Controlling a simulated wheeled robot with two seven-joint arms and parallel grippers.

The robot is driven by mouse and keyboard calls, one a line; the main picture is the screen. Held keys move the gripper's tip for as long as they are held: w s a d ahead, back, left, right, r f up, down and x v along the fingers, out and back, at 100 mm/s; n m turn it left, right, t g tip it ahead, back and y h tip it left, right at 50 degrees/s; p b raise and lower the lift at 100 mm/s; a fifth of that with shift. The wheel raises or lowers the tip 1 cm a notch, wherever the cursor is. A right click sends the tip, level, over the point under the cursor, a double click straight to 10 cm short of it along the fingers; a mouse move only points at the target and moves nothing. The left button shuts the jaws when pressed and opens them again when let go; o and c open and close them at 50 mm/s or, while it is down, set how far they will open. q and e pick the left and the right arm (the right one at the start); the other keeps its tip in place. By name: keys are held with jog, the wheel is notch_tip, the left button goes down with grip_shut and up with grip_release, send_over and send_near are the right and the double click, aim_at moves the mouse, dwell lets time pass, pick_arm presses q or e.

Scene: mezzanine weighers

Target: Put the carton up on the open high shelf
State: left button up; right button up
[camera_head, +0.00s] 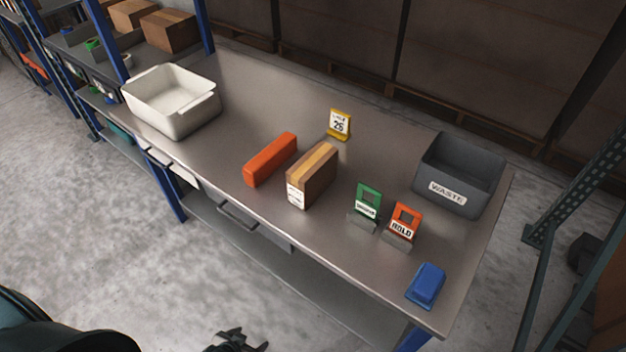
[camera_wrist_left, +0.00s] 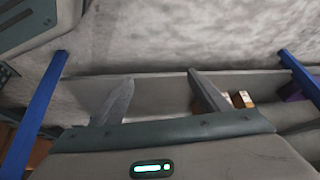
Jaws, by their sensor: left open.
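The carton (camera_head: 320,172) is a brown box with a paler tape strip and a white label. It stands on the grey metal bench (camera_head: 240,110), near its middle. My left gripper (camera_head: 236,343) shows at the bottom edge of the head view, well apart from the carton and in front of the bench. In the left wrist view its two fingers (camera_wrist_left: 160,78) are spread with nothing between them. My right gripper is out of view. A blue-framed rack (camera_head: 70,45) stands at the upper left; I cannot tell whether the open high shelf is part of it.
An orange-red block (camera_head: 271,159) lies left of the carton. A yellow sign (camera_head: 339,125) stands behind it, green (camera_head: 368,200) and orange (camera_head: 404,222) signs to its right. A white bin (camera_head: 172,100), grey waste bin (camera_head: 460,172) and blue item (camera_head: 426,285) are on the bench.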

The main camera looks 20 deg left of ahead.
pick_arm(q)
jog(key=w+d+r+t+h+b, duration=0.1)
jog(key=w+r+t, duration=0.1)
jog(key=w+r, duration=0.55)
jog(key=w+r+t+b, duration=0.15)
jog(key=w+r, duration=0.35)
jog(key=r, duration=0.5)
jog(key=w+d+r+m+t+h, duration=0.1)
jog(key=w+r+t+h, duration=0.1)
jog(key=r, duration=1.3)
jog(key=w+d+r+m+t+h+b, duration=0.1)
jog(key=w+r+t, duration=0.4)
jog(key=r, duration=0.9)
jog(key=shift+d+r+h, duration=0.25)
jog(key=shift+r+h, duration=0.15)
jog(key=shift+h, duration=0.5)
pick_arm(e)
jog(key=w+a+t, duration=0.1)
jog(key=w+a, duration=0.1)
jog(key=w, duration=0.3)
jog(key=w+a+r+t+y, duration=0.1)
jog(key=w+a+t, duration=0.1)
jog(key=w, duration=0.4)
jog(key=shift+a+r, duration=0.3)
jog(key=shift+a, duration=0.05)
pick_arm(q)
jog(key=shift+w+d+t, duration=0.1)
jog(key=shift+w+t, duration=0.15)
